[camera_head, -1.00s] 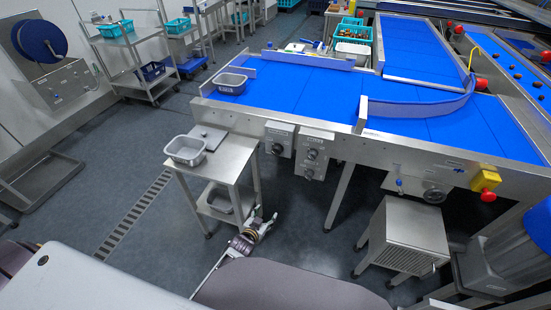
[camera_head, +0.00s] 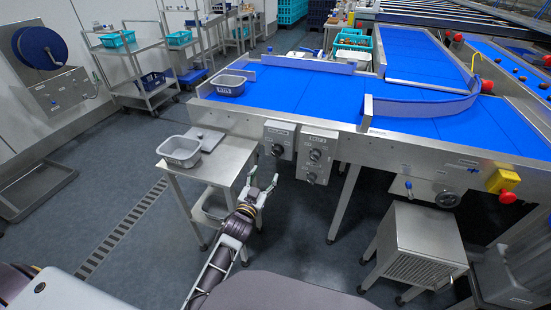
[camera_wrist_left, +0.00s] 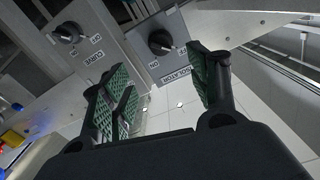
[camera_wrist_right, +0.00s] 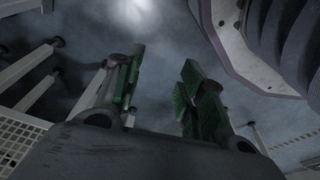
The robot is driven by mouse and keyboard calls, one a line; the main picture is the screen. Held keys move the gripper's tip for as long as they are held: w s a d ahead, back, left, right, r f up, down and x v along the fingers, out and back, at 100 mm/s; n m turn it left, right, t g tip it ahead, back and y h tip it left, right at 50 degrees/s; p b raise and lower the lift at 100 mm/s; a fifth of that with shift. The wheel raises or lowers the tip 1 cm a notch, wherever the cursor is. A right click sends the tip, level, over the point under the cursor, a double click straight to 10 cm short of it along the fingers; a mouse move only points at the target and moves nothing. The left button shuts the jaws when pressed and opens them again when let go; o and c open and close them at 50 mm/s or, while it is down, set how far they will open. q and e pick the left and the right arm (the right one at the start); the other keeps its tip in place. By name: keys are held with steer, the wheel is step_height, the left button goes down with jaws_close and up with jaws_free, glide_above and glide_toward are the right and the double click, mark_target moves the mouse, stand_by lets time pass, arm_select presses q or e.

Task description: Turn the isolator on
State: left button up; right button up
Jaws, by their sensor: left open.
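The isolator is a grey box (camera_head: 280,139) with a dark round knob (camera_head: 278,150), on the front of the blue-belted table. In the left wrist view the isolator label (camera_wrist_left: 177,75) appears inverted, and its black knob (camera_wrist_left: 160,42) lies beyond the fingertips. I cannot tell the knob's setting. My left gripper (camera_head: 262,186) is open and empty, below and slightly left of the isolator, apart from it. Its spread fingers (camera_wrist_left: 158,80) show in the left wrist view. My right gripper (camera_wrist_right: 158,80) is open and empty over the floor, outside the head view.
A second control box (camera_head: 316,152) with two knobs sits right of the isolator. A small steel stand (camera_head: 212,168) with a grey tub (camera_head: 180,151) is close left of my left gripper. A red stop button (camera_head: 506,197) and a vented steel cabinet (camera_head: 425,245) are further right.

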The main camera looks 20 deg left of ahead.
arm_select(q)
steer(key=shift+r, duration=0.15)
steer(key=shift+w, duration=0.2)
arm_select(e)
steer(key=shift+r, duration=0.1)
arm_select(q)
steer(key=b, duration=0.1)
glide_toward(275, 154)
steer(key=shift+w, duration=1.8)
steer(key=shift+w+d, duration=0.15)
steer(key=shift+w, duration=1.45)
steer(key=shift+w+b, duration=0.4)
steer(key=shift+w, duration=1.45)
arm_select(e)
step_height(275, 154, up, 7)
steer(key=a, duration=0.2)
steer(key=shift+w+f, duration=0.2)
steer(key=shift+w, duration=0.15)
